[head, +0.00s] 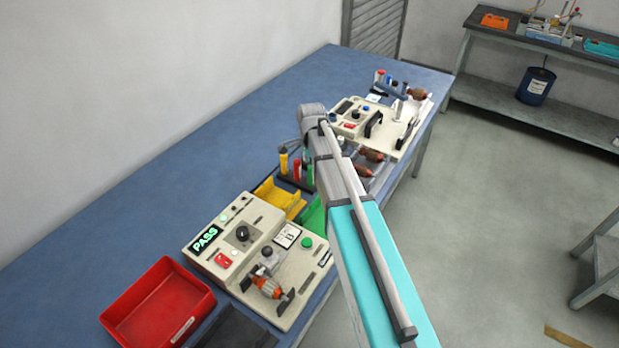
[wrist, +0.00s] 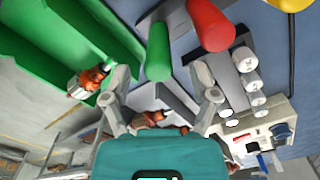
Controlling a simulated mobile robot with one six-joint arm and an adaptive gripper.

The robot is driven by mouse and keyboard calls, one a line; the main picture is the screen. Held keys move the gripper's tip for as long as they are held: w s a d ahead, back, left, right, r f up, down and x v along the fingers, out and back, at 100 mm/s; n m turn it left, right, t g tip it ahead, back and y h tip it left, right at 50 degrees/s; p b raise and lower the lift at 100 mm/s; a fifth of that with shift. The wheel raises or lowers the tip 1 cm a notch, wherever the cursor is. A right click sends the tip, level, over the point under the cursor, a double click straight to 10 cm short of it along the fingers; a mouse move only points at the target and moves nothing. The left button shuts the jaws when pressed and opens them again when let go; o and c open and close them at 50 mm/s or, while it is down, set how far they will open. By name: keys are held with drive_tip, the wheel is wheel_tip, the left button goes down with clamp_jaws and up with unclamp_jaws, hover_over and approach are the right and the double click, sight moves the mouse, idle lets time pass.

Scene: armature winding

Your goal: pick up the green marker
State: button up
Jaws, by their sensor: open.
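The green marker (wrist: 158,52) shows in the wrist view as a rounded green cylinder, near the middle top. My gripper (wrist: 160,82) is open, with one finger on each side of the line to the marker. Nothing is held between the fingers. I cannot tell how far the marker is from the fingertips. In the head view the green marker (head: 309,174) stands upright at the right of a row of markers, partly beside my arm. My gripper is hidden behind my arm there.
A red marker (wrist: 210,25) stands close to the right of the green one, with a yellow marker (wrist: 287,4) beyond. A green bin (wrist: 125,38) lies close on the left. A yellow bin (head: 281,197) and a tester showing PASS (head: 250,229) are nearby.

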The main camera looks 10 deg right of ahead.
sight(311, 176)
drive_tip(key=shift+f, duration=0.15)
drive_tip(key=shift+f+b, duration=2.5)
drive_tip(key=shift+b, duration=0.15)
clamp_jaws()
